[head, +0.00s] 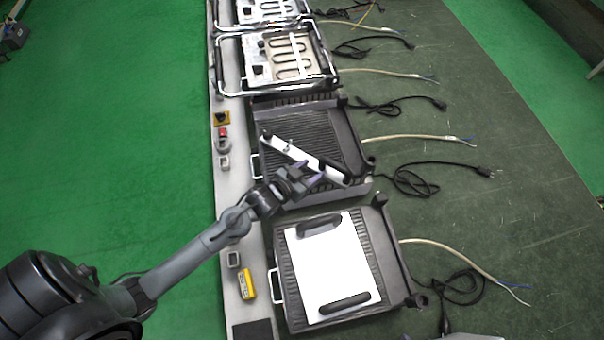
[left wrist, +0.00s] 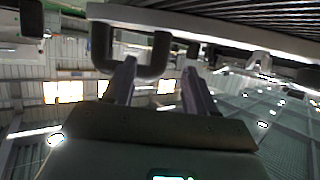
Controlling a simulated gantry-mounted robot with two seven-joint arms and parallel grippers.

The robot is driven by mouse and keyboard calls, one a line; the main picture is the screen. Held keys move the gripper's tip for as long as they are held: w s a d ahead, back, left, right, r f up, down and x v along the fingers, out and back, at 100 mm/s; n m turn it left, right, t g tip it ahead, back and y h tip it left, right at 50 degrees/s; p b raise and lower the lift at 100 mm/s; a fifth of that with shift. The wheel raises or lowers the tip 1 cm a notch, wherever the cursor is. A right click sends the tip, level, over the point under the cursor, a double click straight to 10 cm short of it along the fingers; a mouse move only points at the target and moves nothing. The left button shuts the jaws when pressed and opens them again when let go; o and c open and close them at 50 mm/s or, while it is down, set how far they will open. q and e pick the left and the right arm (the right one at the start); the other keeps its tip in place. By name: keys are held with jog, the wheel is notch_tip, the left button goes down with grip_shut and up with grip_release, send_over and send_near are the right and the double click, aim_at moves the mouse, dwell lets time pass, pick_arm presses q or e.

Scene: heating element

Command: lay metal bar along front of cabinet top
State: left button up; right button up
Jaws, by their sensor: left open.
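My left gripper (head: 313,174) is open at the bar's lower right part. In the left wrist view, the two fingers (left wrist: 160,88) stand apart. A white edge (left wrist: 215,32), which looks like the bar, crosses above them, with a black loop handle (left wrist: 160,50) beneath it. The left finger overlaps the handle; I cannot tell whether they touch. My right gripper is not in view.
A nearer ribbed unit (head: 378,235) bears a white plate (head: 325,265) with two black handles. Units with exposed heating coils (head: 290,55) stand farther back. A grey strip (head: 228,190) holds small parts, including a yellow one (head: 247,283). Cables (head: 415,180) lie at the right.

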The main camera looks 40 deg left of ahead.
pick_arm(q)
jog(key=s+d+g+y, duration=0.1)
jog(key=s+g, duration=0.3)
jog(key=s, duration=0.7)
jog(key=shift+s+r, duration=0.4)
jog(key=shift+r, duration=0.05)
jog(key=s+g, duration=0.2)
jog(key=s, duration=0.2)
jog(key=s+r+g, duration=0.1)
jog(key=s, duration=0.3)
jog(key=s+r+g, duration=0.1)
jog(key=s+g, duration=0.1)
jog(key=s, duration=0.1)
jog(key=shift+s+d+r+g+y, duration=0.2)
jog(key=shift+s+g+y, duration=0.1)
jog(key=shift+s, duration=0.1)
